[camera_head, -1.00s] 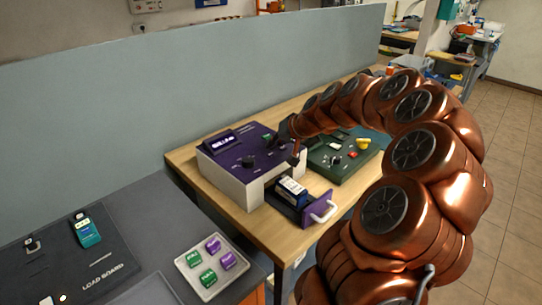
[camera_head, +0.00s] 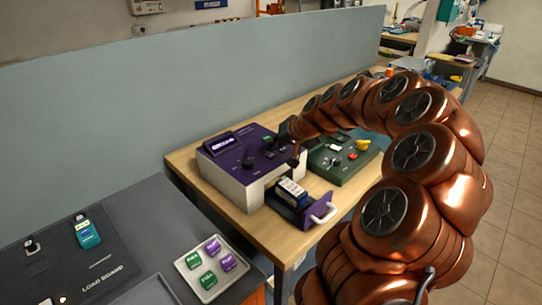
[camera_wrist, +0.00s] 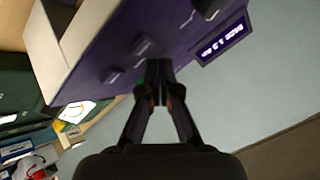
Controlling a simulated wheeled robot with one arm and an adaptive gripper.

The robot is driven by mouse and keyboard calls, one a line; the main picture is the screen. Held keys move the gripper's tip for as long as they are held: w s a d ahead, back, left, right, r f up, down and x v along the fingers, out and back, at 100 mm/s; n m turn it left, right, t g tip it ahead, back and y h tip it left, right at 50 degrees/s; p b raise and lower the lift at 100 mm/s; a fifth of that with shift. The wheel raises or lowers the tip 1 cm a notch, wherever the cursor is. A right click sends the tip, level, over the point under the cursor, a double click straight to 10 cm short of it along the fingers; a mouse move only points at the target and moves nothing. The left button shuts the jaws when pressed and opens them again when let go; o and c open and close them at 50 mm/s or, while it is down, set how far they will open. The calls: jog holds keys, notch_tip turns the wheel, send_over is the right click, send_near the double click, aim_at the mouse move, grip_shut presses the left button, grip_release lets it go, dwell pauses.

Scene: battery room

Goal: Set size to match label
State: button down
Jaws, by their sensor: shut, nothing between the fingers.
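The purple-topped tester box (camera_head: 238,160) stands on the wooden table, with a lit display (camera_head: 221,143) at its back left whose text is too small to read for certain. A black knob (camera_head: 248,162) sits on its top. An open drawer (camera_head: 318,212) with a white handle juts from its front and holds a dark battery with a pale label (camera_head: 291,191). My gripper (camera_wrist: 159,72) is shut and empty, its fingertips over the purple panel near small switches (camera_wrist: 142,45). The display also shows in the wrist view (camera_wrist: 222,46). Whether the fingertips touch the panel, I cannot tell.
A green device (camera_head: 340,158) with a yellow part stands right of the box. At front left, a grey bench carries a black load board (camera_head: 70,255), a teal unit (camera_head: 88,235) and a tray (camera_head: 240,249) of green and purple blocks. A grey partition (camera_head: 150,90) stands behind.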

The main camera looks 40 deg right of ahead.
aim_at(272, 156)
jog(key=shift+f+b, duration=0.25)
jog(key=shift+b, duration=0.05)
jog(key=shift+f+b, duration=0.25)
jog(key=shift+b, duration=0.1)
jog(key=shift+f+b, duration=0.3)
jog(key=shift+b, duration=0.1)
dwell(0.8)
jog(key=shift+r, duration=0.8)
jog(key=shift+r+p, duration=0.55)
jog(key=shift+r, duration=1.95)
jog(key=shift+a, duration=0.1)
dwell(0.3)
